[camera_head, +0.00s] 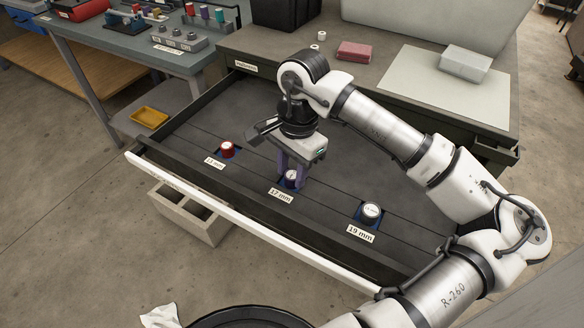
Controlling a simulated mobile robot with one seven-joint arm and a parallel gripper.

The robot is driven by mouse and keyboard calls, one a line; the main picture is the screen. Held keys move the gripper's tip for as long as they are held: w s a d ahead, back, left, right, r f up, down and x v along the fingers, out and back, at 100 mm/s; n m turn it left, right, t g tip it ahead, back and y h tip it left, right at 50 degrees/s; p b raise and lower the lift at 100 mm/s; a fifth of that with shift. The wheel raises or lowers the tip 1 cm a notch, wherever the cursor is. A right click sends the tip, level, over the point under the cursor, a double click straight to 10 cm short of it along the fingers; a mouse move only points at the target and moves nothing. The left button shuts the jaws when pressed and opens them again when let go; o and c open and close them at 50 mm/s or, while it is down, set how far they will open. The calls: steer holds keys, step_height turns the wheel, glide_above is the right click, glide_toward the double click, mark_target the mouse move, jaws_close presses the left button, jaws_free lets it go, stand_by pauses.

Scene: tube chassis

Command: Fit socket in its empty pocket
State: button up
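An open drawer (195,128) holds a row of three labelled places. The middle socket (291,176), pale-topped with a purplish side, is at the "17 mm" label (281,196). My gripper (292,174) points down over that place, with its purplish fingers on either side of the socket. I cannot tell whether the fingers touch it, or whether it is seated in its pocket or raised. A red socket (226,149) stands upright at the left label. A white-topped socket (370,212) stands upright in a blue-edged pocket at the "19 mm" label (360,234).
The drawer's pale front edge (240,222) borders the near side. The cabinet top behind holds a red block (354,51) and a grey block (465,63) on a pale mat (415,80). A workbench (85,40) with tools stands left. A box (188,213) sits below the drawer.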

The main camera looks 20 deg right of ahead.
steer(key=o, duration=0.3)
steer(key=shift+o, duration=0.2)
step_height(320, 180, up, 14)
steer(key=d+b, duration=0.1)
steer(key=shift+w+d, duration=0.25)
steer(key=shift+w, duration=0.05)
steer(key=shift+f, duration=0.2)
